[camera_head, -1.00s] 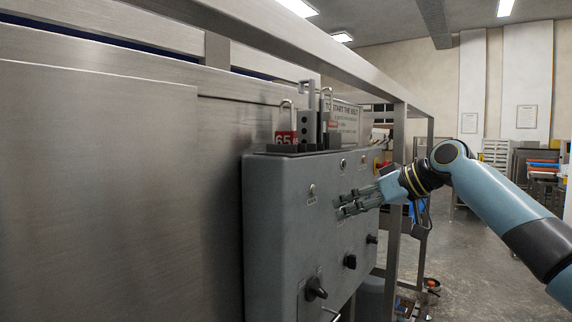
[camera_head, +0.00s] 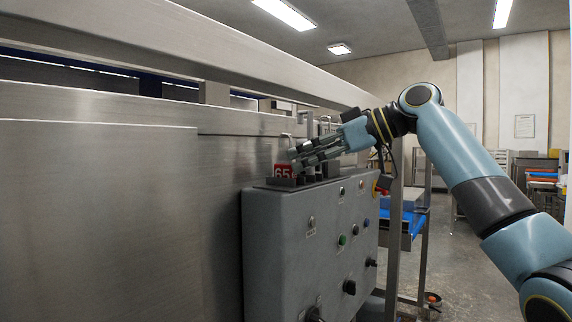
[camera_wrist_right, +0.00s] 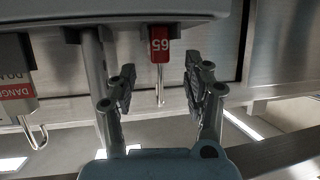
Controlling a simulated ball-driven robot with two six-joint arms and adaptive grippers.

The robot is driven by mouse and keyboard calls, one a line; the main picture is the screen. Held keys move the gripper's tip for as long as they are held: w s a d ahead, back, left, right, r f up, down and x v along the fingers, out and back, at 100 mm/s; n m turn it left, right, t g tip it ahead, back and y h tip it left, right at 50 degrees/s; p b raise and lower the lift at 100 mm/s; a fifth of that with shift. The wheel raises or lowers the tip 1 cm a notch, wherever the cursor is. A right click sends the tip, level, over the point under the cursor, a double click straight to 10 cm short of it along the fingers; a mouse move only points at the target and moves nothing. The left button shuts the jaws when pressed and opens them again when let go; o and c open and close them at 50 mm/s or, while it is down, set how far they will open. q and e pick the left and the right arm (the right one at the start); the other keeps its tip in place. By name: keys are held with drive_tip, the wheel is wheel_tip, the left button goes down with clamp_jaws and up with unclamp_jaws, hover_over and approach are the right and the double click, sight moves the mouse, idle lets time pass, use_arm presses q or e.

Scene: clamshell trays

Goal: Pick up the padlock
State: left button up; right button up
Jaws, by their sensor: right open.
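The red padlock marked 65 (camera_head: 283,172) stands on top of the grey control box, its metal shackle pointing up. In the right wrist view the same padlock (camera_wrist_right: 159,45) appears upside down, with its shackle in line with the gap between my fingers. My right gripper (camera_head: 295,161) is open and empty, its fingertips beside the padlock and partly covering it in the head view. In the wrist view the fingers (camera_wrist_right: 160,72) stand on either side of the shackle line; I cannot tell whether they touch it. My left gripper is not in view.
The grey control box (camera_head: 275,230) carries buttons and knobs. A second hanging item with a red DANGER label (camera_wrist_right: 16,93) and a hook-like shackle is at the left of the wrist view. A metal post (camera_wrist_right: 95,70) stands close to one finger. A steel panel (camera_head: 100,210) fills the left.

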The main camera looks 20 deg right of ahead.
drive_tip(key=shift+x, duration=1.1)
drive_tip(key=shift+c, duration=0.4)
clamp_jaws()
drive_tip(key=shift+r, duration=0.1)
drive_tip(key=shift+r+b, duration=0.3)
drive_tip(key=shift+r, duration=0.2)
drive_tip(key=s+d+f+b, duration=0.2)
drive_tip(key=s+d+b, duration=0.6)
drive_tip(key=s+d, duration=0.7)
drive_tip(key=shift+d, duration=0.3)
